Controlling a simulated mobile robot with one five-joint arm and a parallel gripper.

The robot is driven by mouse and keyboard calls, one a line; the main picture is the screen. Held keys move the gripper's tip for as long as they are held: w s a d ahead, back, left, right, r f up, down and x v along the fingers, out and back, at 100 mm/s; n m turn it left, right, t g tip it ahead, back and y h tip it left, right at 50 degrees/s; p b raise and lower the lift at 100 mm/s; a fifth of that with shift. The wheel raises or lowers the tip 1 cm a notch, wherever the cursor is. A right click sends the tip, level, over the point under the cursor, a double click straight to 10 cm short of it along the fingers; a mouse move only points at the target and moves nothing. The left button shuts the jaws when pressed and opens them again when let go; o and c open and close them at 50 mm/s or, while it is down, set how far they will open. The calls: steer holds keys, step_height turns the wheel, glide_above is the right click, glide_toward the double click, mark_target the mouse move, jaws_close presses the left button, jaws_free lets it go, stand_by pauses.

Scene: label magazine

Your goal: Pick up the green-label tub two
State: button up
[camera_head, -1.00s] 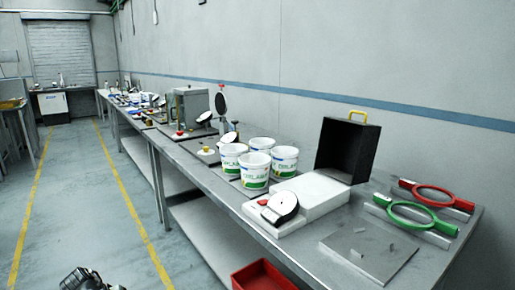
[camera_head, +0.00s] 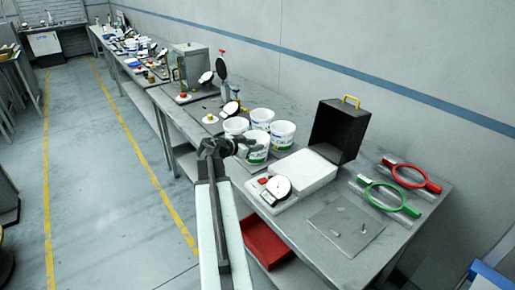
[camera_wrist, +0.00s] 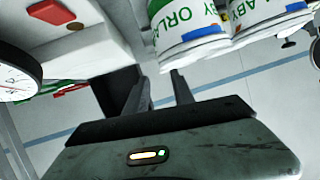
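Several white tubs with green lettering stand grouped on the bench: a front tub (camera_head: 257,154), a right tub (camera_head: 283,134), a back tub (camera_head: 262,117) and a left tub (camera_head: 236,126). I cannot tell which is tub two. My gripper (camera_head: 252,143) is in front of the front and left tubs, partly covering them; contact cannot be told. In the wrist view two tubs with green lettering, one nearer (camera_wrist: 190,30) and one further right (camera_wrist: 262,18), show beyond my gripper (camera_wrist: 161,74). Its fingers are apart with nothing between them.
Right of the tubs is a white scale (camera_head: 304,170) with a round dial (camera_head: 277,186) and an open black box (camera_head: 339,130). A metal plate (camera_head: 346,226), green ring tool (camera_head: 386,196) and red ring tool (camera_head: 411,176) lie further right. A red bin (camera_head: 266,243) sits below.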

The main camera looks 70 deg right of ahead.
steer(key=b+x, duration=0.2)
steer(key=x, duration=0.4)
steer(key=shift+d+f, duration=0.1)
steer(key=shift+f, duration=0.05)
jaws_close()
stand_by(1.2)
